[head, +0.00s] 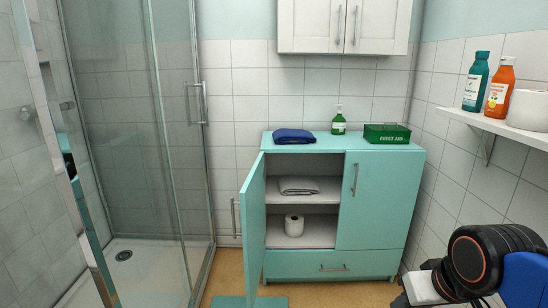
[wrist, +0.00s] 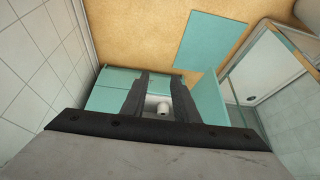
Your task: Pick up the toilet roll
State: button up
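The white toilet roll (head: 294,225) stands upright on the lower shelf (head: 310,237) of the teal cabinet (head: 345,190), behind its open left door (head: 255,232). In the wrist view the toilet roll (wrist: 163,108) shows small and some way off, in the gap between the two dark fingers. My gripper (wrist: 162,78) is open and empty, with its fingers apart and not touching the roll. In the head view only part of my arm shows at the lower right; the gripper is out of that picture.
A folded grey towel (head: 298,186) lies on the shelf above the roll. The open door juts forward on the left, near the glass shower screen (head: 170,130). A teal mat (wrist: 211,39) lies on the floor. A wall shelf (head: 495,125) with bottles is on the right.

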aim_at(293, 223)
jog(key=i+j, duration=0.2)
jog(key=j, duration=0.2)
jog(key=i+j, duration=0.45)
jog(key=j, duration=0.3)
jog(key=i+j, duration=0.25)
jog(key=j, duration=0.15)
jog(key=z, duration=0.35)
